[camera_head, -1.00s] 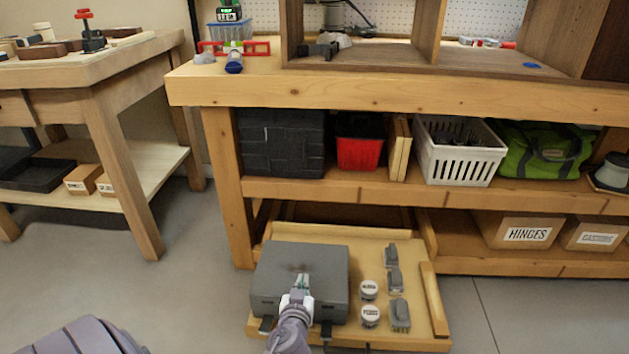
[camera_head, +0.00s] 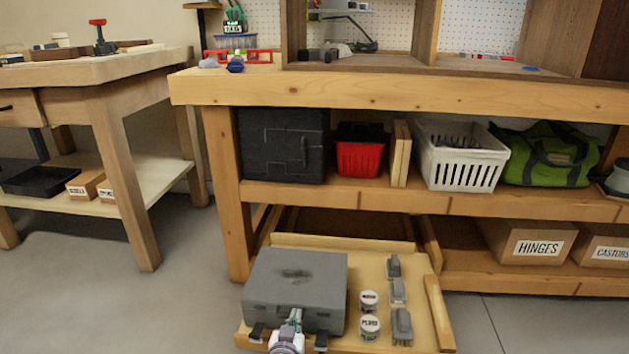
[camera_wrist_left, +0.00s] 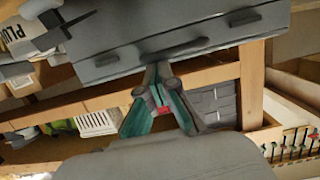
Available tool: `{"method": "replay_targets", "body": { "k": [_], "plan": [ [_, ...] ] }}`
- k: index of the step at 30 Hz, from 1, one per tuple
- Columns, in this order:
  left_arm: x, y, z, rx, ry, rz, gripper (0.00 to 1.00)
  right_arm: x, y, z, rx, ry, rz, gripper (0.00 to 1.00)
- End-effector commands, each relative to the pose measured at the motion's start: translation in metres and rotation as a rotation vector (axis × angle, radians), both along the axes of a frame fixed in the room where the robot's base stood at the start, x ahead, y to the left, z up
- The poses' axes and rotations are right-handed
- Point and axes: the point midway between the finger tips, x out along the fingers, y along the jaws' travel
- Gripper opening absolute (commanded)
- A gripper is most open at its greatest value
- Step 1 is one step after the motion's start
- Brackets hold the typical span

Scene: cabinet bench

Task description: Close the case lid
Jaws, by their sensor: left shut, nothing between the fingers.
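The grey case (camera_head: 294,285) sits at the left of the pulled-out wooden drawer (camera_head: 346,241). My left gripper (camera_head: 294,316) is at the middle of the case's front side, fingers shut and empty. In the left wrist view the gripper (camera_wrist_left: 157,75) points at the case (camera_wrist_left: 150,32), its tips close to the front face below the handle; I cannot tell whether they touch. My right gripper is not in view.
Two white labelled jars (camera_head: 369,326) and several grey metal parts (camera_head: 401,325) stand in the drawer right of the case. The bench shelf above holds a black case (camera_head: 283,146), a red bin (camera_head: 359,155) and a white basket (camera_head: 461,160). Floor is clear at left.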

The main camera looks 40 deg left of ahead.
Motion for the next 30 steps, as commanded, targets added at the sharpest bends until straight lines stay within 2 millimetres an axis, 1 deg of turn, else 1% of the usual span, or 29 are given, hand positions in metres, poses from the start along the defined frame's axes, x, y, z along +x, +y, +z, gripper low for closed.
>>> {"method": "replay_targets", "body": {
  "k": [1,13,17,20,23,27,30],
  "plan": [
    [-0.007,-0.001,-0.022,-0.02,0.037,0.01,0.0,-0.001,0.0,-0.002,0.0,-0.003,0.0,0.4],
    [-0.008,-0.002,-0.024,-0.025,0.04,0.01,0.0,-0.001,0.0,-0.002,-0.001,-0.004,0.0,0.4],
    [-0.008,-0.002,-0.02,-0.023,0.038,0.008,0.0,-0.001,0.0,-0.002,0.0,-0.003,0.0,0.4],
    [-0.007,-0.002,-0.008,-0.019,0.032,0.008,0.0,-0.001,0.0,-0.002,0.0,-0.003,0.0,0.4],
    [-0.006,-0.002,0.012,-0.015,0.027,0.004,0.0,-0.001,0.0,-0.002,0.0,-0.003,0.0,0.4],
    [-0.004,-0.002,0.047,-0.006,0.011,0.002,0.0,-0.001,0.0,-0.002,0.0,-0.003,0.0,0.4],
    [-0.003,-0.001,0.068,-0.003,0.003,0.002,0.0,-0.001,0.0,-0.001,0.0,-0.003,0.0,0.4]
  ]
}}
